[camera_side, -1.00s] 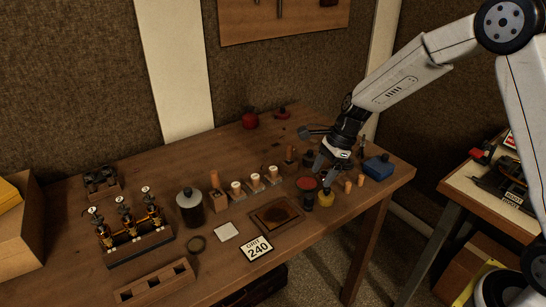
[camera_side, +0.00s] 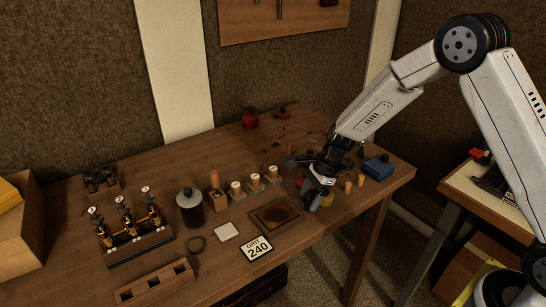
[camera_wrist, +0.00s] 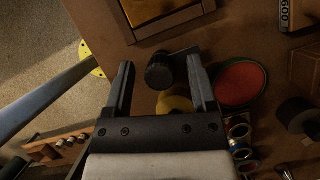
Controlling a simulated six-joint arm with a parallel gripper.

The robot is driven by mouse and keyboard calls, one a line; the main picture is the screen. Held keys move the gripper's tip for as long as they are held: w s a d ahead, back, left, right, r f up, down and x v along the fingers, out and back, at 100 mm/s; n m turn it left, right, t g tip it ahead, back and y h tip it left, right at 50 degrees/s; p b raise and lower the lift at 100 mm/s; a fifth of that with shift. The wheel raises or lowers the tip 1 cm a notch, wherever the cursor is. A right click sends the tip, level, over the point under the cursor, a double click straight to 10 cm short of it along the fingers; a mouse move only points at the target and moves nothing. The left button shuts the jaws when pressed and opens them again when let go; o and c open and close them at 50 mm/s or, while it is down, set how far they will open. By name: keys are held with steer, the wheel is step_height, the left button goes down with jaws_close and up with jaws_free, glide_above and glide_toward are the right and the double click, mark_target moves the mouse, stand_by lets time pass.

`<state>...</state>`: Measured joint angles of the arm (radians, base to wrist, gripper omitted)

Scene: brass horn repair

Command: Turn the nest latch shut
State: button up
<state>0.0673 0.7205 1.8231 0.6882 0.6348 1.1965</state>
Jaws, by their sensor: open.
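I cannot pick out a nest latch for certain in either view. My gripper (camera_side: 310,196) is low over the right part of the bench, and its jaws (camera_wrist: 160,66) are open. In the wrist view a black ridged knob or cap (camera_wrist: 158,72) lies between the fingers, with a gap to the left finger and a short dark piece reaching toward the right finger. I cannot tell whether they touch. A yellow bottle (camera_wrist: 175,104) shows below the knob; in the side view my gripper partly hides the yellow bottle (camera_side: 328,200).
A red-topped round tin (camera_wrist: 240,82) sits close beside the right finger. A wooden tray with a dark middle (camera_side: 275,214) lies left of my gripper. Wooden pegs (camera_side: 360,181) and a blue box (camera_side: 379,167) stand to the right. A brass valve assembly (camera_side: 131,232) stands far left.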

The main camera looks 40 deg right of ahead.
jaws_close()
steer(key=shift+n, duration=0.3)
steer(key=n+g, duration=0.1)
steer(key=n, duration=0.3)
steer(key=shift+w+g, duration=0.1)
steer(key=shift+g, duration=0.3)
steer(key=n+g, duration=0.1)
steer(key=n, duration=0.3)
steer(key=shift+n+g, duration=0.4)
steer(key=n+g+h, duration=0.1)
steer(key=n, duration=0.3)
steer(key=shift+n+h, duration=0.3)
steer(key=shift+h, duration=0.1)
steer(key=shift+n+g+h, duration=0.5)
steer(key=shift+n+h, duration=0.2)
steer(key=shift+n, duration=1.3)
steer(key=shift+a, duration=0.1)
